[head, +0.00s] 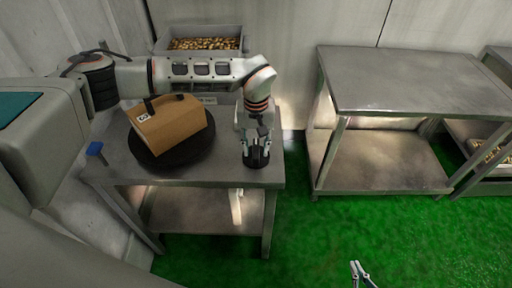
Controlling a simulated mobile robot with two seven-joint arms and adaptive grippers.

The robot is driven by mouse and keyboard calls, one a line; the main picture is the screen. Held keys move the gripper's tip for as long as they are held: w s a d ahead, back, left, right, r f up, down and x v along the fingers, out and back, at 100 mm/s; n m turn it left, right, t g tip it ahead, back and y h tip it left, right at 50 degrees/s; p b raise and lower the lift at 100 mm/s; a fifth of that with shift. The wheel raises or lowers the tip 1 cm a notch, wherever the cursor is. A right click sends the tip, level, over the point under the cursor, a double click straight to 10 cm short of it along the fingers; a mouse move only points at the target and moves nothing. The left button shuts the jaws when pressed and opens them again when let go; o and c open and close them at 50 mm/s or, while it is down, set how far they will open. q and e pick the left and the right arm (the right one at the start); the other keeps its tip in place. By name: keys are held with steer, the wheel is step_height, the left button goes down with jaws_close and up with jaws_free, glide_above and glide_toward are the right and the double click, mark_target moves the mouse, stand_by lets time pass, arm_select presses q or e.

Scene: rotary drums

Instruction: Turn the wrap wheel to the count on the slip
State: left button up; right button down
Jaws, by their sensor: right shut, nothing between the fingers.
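The dark round wheel (152,160) lies flat on a metal table at the left. A brown box (178,127) sits on it, covering most of its top. A small white label (143,118) with dark marks is on the box; I cannot read it. My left gripper (257,163) points down over the table's right end, to the right of the wheel and apart from it. Whether its fingers are open is unclear. My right gripper (360,270) is at the bottom edge, over the green floor, shut and empty, far from the wheel.
A grey bin (199,33) of small brass-coloured pieces stands behind the table. A blue-topped piece (95,149) is at the table's left edge. An empty-topped metal table (415,80) with a lower shelf stands at the right. Green floor (310,235) is clear between.

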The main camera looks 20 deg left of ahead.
arm_select(q)
steer(key=shift+f, duration=0.15)
jaws_close()
steer(key=shift+n, duration=0.4)
